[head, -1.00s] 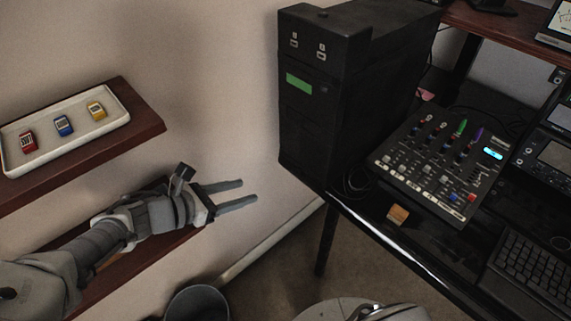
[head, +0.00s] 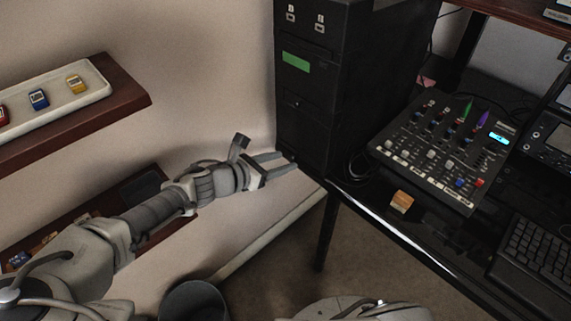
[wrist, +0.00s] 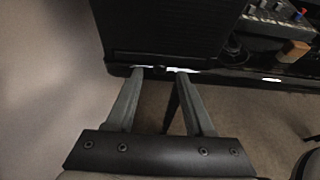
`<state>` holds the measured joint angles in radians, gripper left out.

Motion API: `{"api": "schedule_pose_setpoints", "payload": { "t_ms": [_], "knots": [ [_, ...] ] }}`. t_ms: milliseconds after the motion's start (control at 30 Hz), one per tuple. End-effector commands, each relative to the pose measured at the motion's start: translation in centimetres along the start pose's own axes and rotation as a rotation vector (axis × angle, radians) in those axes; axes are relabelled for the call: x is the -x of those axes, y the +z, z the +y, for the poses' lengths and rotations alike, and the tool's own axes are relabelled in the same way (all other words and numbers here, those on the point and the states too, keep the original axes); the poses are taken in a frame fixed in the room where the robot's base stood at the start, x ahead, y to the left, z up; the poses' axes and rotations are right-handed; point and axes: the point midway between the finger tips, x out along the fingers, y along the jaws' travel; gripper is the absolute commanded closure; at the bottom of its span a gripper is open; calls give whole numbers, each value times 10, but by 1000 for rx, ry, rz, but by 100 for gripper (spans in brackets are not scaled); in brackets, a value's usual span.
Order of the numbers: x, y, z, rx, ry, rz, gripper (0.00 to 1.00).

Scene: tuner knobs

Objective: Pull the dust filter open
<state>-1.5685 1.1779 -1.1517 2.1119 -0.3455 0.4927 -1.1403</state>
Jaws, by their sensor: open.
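A tall black computer tower (head: 325,95) stands at the left end of the black desk, with a green label on its front. Its lower part also shows at the top of the wrist view (wrist: 165,28). I cannot make out the dust filter as a separate part. My gripper (head: 288,162) is open and empty, with its fingers at the tower's lower front corner in the head view. In the wrist view, the two fingers (wrist: 158,75) reach up to the desk's front edge just below the tower. I cannot tell whether they touch it.
The black desk (head: 385,235) holds a mixer (head: 440,150), a small orange-tan block (head: 401,202) and a keyboard (head: 535,235). Wooden wall shelves (head: 135,98) are at left, the upper with a white tray (head: 60,110) of small coloured items. A bin (head: 193,302) stands below.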

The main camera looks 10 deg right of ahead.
Motion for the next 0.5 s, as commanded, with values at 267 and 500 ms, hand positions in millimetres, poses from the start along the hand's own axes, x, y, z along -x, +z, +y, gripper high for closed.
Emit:
{"api": "schedule_pose_setpoints", "payload": {
  "t_ms": [267,500],
  "knots": [
    [-20,0,0,-1,-1,0,47],
    [-21,0,0,-1,0,0,47]
  ]
}}
